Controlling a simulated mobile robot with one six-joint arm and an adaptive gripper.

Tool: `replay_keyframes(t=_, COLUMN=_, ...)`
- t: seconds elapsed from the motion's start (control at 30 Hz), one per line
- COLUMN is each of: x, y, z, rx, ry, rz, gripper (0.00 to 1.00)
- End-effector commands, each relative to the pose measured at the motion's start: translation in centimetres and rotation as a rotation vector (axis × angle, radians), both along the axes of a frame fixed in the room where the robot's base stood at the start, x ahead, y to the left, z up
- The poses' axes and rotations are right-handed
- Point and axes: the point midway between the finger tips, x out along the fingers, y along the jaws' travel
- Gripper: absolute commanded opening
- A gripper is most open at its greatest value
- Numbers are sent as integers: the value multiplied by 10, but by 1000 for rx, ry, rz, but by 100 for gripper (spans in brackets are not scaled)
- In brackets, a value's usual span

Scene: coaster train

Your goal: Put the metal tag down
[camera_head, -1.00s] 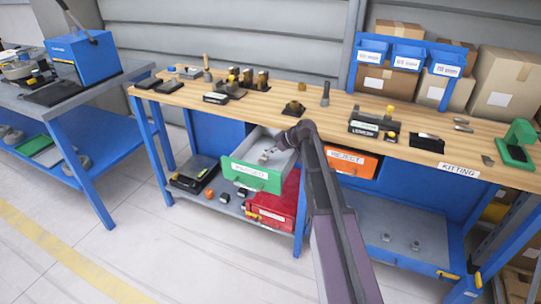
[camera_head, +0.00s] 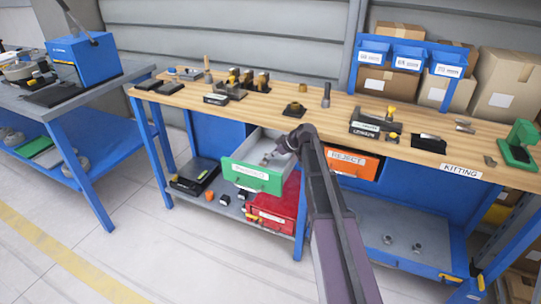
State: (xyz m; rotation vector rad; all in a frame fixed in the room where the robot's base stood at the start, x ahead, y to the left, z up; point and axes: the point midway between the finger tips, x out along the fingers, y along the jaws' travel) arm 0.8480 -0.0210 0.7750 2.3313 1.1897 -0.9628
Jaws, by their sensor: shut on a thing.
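My gripper (camera_head: 267,158) reaches down into the open green-fronted drawer (camera_head: 251,178) under the wooden bench. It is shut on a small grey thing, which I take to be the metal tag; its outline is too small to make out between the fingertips. The gripper is low inside the drawer, behind the green front. I cannot tell whether the tag touches the drawer floor. My arm hides part of the drawer's right side.
A closed orange drawer (camera_head: 351,164) marked REJECT is right of my arm. A red box (camera_head: 272,212) sits on the shelf below. The wooden benchtop (camera_head: 350,97) above carries blocks, fixtures, a black tray (camera_head: 428,144) and a green device (camera_head: 517,147). Floor in front is clear.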

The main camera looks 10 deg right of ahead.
Motion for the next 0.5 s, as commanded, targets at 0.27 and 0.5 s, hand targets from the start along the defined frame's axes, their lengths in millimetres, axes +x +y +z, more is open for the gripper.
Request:
replay_keyframes(t=0.27, x=0, y=-1, z=0, rx=0, ry=0, rz=0, gripper=50)
replay_keyframes(t=0.5, x=0, y=-1, z=0, rx=0, ry=0, rz=-1, gripper=50)
